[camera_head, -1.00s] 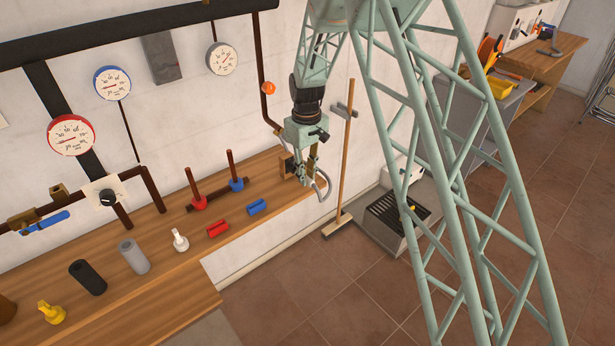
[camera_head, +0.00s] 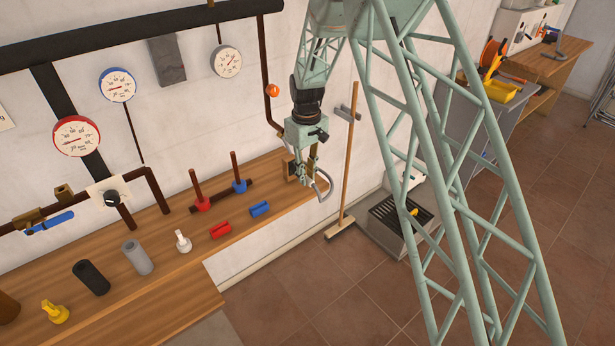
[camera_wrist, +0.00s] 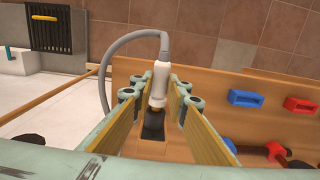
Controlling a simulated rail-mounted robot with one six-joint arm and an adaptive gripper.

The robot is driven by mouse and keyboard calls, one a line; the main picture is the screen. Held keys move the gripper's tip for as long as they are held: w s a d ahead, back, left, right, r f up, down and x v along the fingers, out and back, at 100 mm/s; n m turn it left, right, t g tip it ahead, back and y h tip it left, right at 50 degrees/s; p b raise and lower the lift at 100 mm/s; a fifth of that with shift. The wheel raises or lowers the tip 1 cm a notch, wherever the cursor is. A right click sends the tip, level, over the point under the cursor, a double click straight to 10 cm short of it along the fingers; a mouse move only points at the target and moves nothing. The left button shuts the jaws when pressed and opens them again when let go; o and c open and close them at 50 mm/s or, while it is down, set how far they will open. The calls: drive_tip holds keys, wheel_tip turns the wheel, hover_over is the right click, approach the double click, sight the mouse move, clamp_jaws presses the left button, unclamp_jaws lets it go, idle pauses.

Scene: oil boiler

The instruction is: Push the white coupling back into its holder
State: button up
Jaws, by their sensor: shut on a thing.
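The white coupling (camera_wrist: 161,80) shows in the wrist view with a brass-coloured tip and a grey hose (camera_wrist: 104,75) looping from its top to the left. My gripper (camera_wrist: 158,96) has a finger on each side of it and is shut on it. Behind the tip is a dark slot (camera_wrist: 152,126) in a wooden piece, which looks like the holder. I cannot tell whether the tip is inside the slot. In the head view my gripper (camera_head: 308,172) is at the bench's far right end, beside a small wooden block (camera_head: 290,168); the coupling is too small to make out there.
On the wooden bench (camera_head: 190,258) lie a blue clip (camera_head: 260,208) and a red clip (camera_head: 220,230), left of my gripper. Red and blue valves (camera_head: 239,186) stand behind them. A broom (camera_head: 348,165) leans against the wall to the right. A brown pipe (camera_head: 269,75) runs down the wall behind.

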drive_tip(key=shift+w+a, duration=0.4)
drive_tip(key=shift+w, duration=0.1)
drive_tip(key=o, duration=1)
drive_tip(key=shift+r, duration=0.15)
drive_tip(key=shift+r, duration=5.85)
drive_tip(key=shift+r, duration=0.15)
drive_tip(key=shift+r+p, duration=2.75)
drive_tip(key=shift+r, duration=2.1)
